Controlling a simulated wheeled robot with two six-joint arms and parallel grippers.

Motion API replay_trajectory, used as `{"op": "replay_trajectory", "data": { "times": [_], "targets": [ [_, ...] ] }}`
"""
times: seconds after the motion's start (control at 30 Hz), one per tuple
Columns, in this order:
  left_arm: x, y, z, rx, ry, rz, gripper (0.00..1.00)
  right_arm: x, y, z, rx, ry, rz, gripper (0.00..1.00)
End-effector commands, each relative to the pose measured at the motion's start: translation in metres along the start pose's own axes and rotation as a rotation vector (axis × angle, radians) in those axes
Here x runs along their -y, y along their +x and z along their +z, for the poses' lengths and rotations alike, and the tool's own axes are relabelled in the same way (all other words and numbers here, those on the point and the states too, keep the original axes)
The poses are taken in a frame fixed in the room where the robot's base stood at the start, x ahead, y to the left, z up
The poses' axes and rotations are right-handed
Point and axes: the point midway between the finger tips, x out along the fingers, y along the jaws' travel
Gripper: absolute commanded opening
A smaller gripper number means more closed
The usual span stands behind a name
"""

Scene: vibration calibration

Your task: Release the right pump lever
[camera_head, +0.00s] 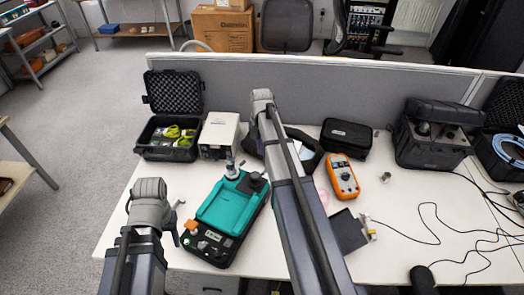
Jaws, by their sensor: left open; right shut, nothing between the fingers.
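A teal device (232,203) on a black base lies on the white table. It has an orange knob at its near left (191,226), a metal fitting at its far end (232,171) and a black part at its far right (255,183). I cannot tell which part is the right pump lever. My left gripper (173,215) is mostly hidden behind my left arm; its pale tip shows left of the device, apart from it, and it is open. My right arm (290,190) reaches across just right of the device. My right gripper is hidden behind that arm.
An open black case (172,152) and a beige box (218,137) stand behind the device. An orange meter (342,177), a black pouch (346,137) and a dark flat pad (349,232) lie to the right. Cables (440,243) cross the right side. A grey partition (320,92) closes the back.

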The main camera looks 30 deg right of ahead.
Motion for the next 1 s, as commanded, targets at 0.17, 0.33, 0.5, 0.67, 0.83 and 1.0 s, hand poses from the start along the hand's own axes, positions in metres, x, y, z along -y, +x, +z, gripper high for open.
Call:
{"op": "replay_trajectory", "data": {
  "times": [0.17, 0.33, 0.5, 0.67, 0.83, 1.0],
  "targets": [
    [-0.001, 0.007, 0.000, 0.000, 0.000, 0.000, 0.50, 0.000, 0.007, -0.001, 0.000, 0.001, 0.000, 0.00],
    [-0.002, 0.018, -0.001, 0.000, 0.000, 0.000, 0.50, 0.000, 0.018, -0.001, 0.000, 0.001, 0.000, 0.00],
    [-0.003, 0.030, -0.002, 0.000, 0.000, 0.000, 0.50, 0.000, 0.030, -0.001, 0.000, 0.001, 0.000, 0.00],
    [-0.004, 0.040, -0.002, 0.000, 0.000, 0.000, 0.50, 0.000, 0.040, -0.001, 0.000, 0.001, 0.000, 0.00],
    [-0.005, 0.051, -0.003, 0.000, 0.000, 0.000, 0.50, 0.000, 0.052, -0.001, 0.000, 0.002, 0.000, 0.00],
    [-0.006, 0.063, -0.004, 0.000, 0.000, 0.000, 0.50, 0.000, 0.063, -0.001, 0.000, 0.002, 0.000, 0.00]
  ]
}}
